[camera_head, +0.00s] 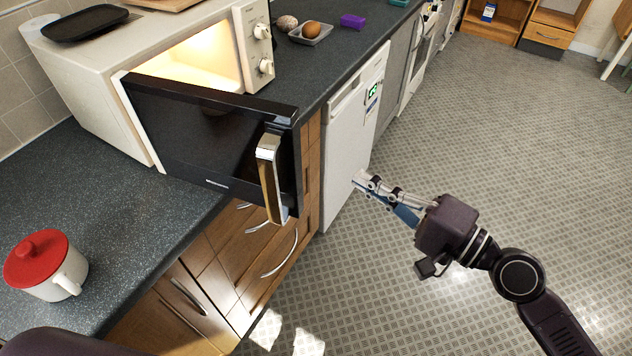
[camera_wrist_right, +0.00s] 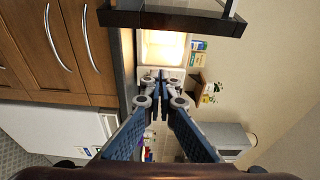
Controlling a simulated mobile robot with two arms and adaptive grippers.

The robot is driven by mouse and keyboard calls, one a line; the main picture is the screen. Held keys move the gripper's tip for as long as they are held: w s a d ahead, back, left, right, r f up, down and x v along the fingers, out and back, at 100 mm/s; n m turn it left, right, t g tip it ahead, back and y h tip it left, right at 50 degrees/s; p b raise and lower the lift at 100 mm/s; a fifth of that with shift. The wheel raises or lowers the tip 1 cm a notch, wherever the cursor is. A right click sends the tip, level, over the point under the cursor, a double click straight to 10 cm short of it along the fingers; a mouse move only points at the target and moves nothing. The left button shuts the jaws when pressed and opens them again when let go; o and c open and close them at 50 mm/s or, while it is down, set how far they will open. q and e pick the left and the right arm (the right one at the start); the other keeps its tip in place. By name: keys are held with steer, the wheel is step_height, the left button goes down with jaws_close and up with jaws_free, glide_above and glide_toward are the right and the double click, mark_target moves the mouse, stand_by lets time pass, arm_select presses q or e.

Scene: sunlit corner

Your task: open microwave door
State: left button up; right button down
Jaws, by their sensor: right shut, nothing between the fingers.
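The white microwave (camera_head: 95,60) stands on the dark counter in the head view. Its black door (camera_head: 190,135) is swung well out from the body, and the lit interior (camera_head: 205,55) shows behind it. The door's upright handle (camera_head: 268,178) is near its free edge. My right gripper (camera_head: 362,183) is shut and empty, out over the floor to the right of the handle and apart from it. In the right wrist view the shut fingertips (camera_wrist_right: 161,78) point toward the lit opening, with the dark door edge (camera_wrist_right: 175,20) across the top. My left gripper is not in view.
A red-lidded white pot (camera_head: 45,265) stands on the near counter (camera_head: 130,225). A black tray (camera_head: 85,22) lies on the microwave. A white appliance (camera_head: 350,130) stands beside the wooden cabinets. The tiled floor (camera_head: 490,140) to the right is clear.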

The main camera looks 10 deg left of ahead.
steer(key=p+x, duration=0.5)
steer(key=x, duration=0.5)
steer(key=s, duration=0.2)
steer(key=s+a+p, duration=0.1)
steer(key=s, duration=0.1)
steer(key=shift+r+p, duration=0.15)
steer(key=shift+p, duration=0.15)
